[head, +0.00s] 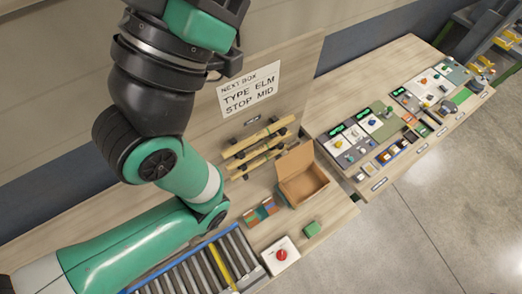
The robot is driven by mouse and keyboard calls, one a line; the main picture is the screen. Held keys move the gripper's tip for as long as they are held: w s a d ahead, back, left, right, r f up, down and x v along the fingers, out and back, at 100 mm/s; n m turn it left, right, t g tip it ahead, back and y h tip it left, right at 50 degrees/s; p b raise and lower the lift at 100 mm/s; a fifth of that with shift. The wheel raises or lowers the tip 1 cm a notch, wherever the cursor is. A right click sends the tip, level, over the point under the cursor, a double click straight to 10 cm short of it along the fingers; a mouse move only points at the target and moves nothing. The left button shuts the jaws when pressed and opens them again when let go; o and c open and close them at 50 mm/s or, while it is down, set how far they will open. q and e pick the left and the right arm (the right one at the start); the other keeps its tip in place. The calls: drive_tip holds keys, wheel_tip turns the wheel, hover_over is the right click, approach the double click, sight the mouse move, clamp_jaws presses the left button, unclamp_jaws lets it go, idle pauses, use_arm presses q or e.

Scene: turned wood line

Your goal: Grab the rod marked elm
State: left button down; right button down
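Several pale wooden rods (262,137) lie across a rack with dark supports, on the wooden bench at the back wall. Any marks on the rods are too small to read, so I cannot tell which one is marked elm. A small dark label (253,121) sits on the wall just above the rack. A large green and black arm of mine fills the left and top of the head view, left of the rack. Neither gripper can be made out in the head view.
A wall sign (250,89) reads "NEXT BOX TYPE ELM STOP MID". An open cardboard box (302,178) stands right of the rack. A second bench holds control panels (360,128).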

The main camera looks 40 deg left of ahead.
idle(0.3)
use_arm(q)
drive_tip(key=shift+c, duration=2.2)
unclamp_jaws()
